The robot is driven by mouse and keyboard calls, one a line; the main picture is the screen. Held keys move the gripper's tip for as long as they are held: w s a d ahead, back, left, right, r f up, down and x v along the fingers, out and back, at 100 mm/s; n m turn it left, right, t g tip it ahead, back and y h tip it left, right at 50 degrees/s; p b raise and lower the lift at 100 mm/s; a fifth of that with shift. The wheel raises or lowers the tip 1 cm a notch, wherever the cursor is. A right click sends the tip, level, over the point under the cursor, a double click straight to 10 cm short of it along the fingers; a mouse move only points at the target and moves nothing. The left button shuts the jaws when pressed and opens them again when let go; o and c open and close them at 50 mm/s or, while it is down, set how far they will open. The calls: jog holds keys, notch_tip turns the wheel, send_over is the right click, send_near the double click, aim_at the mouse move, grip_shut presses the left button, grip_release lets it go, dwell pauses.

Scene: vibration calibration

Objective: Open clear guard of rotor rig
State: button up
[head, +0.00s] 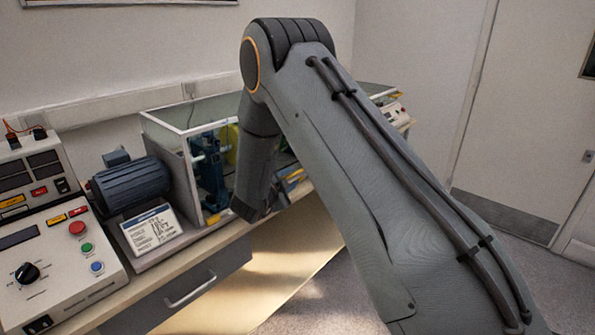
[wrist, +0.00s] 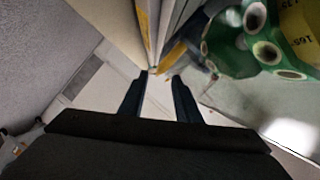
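The rotor rig's clear guard (head: 187,131) is a white-edged box with see-through panels on the bench in the head view. Its visible top looks level; my arm hides its right part. A blue upright (head: 209,170) and a yellow-green part show inside it. In the head view, my gripper's fingertips cannot be made out behind my arm, near the guard's front. In the wrist view my gripper (wrist: 155,88) has two dark fingers apart with a gap between them. A pale upright edge (wrist: 151,45) ends just beyond the fingertips; contact cannot be told.
A dark blue motor (head: 132,186) and a label plate (head: 151,229) stand left of the guard. A control panel (head: 55,245) fills the far left. A green holed part (wrist: 235,45) and yellow block (wrist: 300,35) are right of the fingers. Floor is clear before the bench.

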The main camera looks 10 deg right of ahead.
aim_at(296, 173)
jog(key=p+x, duration=0.1)
jog(key=x, duration=0.6)
jog(key=shift+s, duration=0.1)
grip_shut()
